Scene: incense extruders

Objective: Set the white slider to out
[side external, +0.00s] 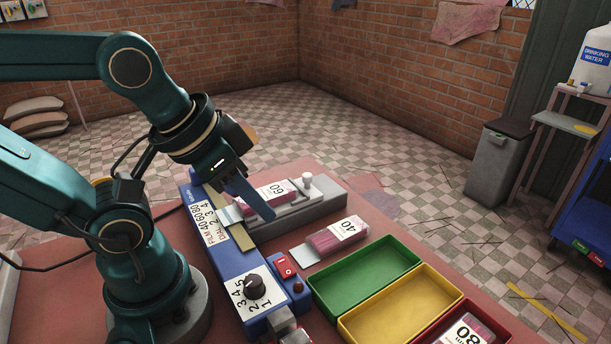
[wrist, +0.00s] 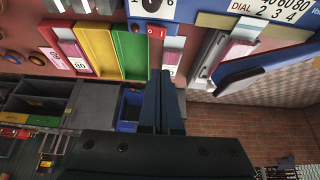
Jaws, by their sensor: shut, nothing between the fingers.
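A white knob (side external: 307,182) on a short post stands at the far end of the grey bed (side external: 325,203) of the blue machine. It is the only white part that looks like a slider, and I cannot read any in or out mark. The shut fingers also show in the wrist view (wrist: 160,75).
The blue panel (side external: 235,262) carries a black dial (side external: 253,286) and a red switch (side external: 286,265). A cartridge marked 40 (side external: 345,227) lies beside the bed. Green (side external: 335,306), yellow (side external: 365,325) and red trays stand in front. The red tray holds the 80 cartridge (side external: 470,332).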

